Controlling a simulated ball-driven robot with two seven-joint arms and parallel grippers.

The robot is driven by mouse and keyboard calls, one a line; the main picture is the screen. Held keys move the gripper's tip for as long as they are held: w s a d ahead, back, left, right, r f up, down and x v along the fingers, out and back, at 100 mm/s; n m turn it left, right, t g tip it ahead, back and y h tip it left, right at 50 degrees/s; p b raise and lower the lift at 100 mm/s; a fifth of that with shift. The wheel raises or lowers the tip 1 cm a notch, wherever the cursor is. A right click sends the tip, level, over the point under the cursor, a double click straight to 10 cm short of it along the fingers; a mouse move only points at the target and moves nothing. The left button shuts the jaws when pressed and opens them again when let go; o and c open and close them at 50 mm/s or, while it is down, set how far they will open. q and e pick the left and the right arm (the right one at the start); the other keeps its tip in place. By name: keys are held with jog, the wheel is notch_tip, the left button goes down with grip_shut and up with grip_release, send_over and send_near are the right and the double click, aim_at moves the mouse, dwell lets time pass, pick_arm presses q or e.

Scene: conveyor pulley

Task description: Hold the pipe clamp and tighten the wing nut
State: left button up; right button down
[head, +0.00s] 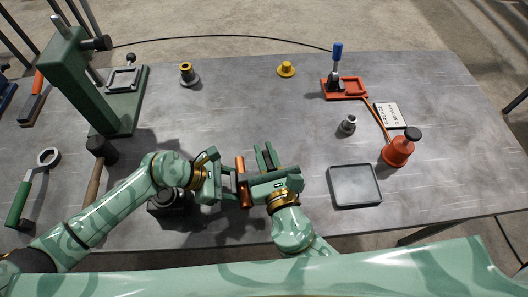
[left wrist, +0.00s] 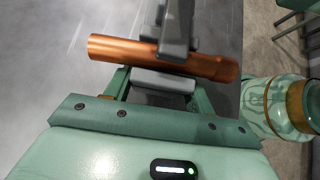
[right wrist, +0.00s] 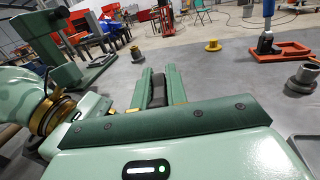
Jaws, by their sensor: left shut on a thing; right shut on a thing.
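The wing nut itself is too hidden to make out.
An empty grey tray (head: 355,186) lies to the right. A red-orange pot (head: 398,150), a small grey fitting (head: 348,124) and a red toggle-clamp base (head: 350,88) stand beyond it. A green press (head: 82,75) and a mallet (head: 100,165) are left.

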jog(key=m+h, duration=0.1)
jog(key=h, duration=0.1)
jog(key=m+h, duration=0.1)
jog(key=h, duration=0.1)
jog(key=shift+d+m, duration=0.15)
jog(key=shift+m, duration=0.15)
jog(key=c, duration=1.4)
grip_release()
jog(key=n+y, duration=0.2)
jog(key=y, duration=0.1)
jog(key=n+y, duration=0.2)
jog(key=y, duration=0.1)
jog(key=shift+a+g+y, duration=0.2)
jog(key=shift+g+y, duration=0.1)
jog(key=shift+g, duration=0.1)
jog(key=s+d+n+g+y, duration=0.1)
jog(key=s+d+y, duration=0.2)
jog(key=s, duration=0.8)
jog(key=shift+s+d+g, duration=0.3)
jog(key=shift+d, duration=0.45)
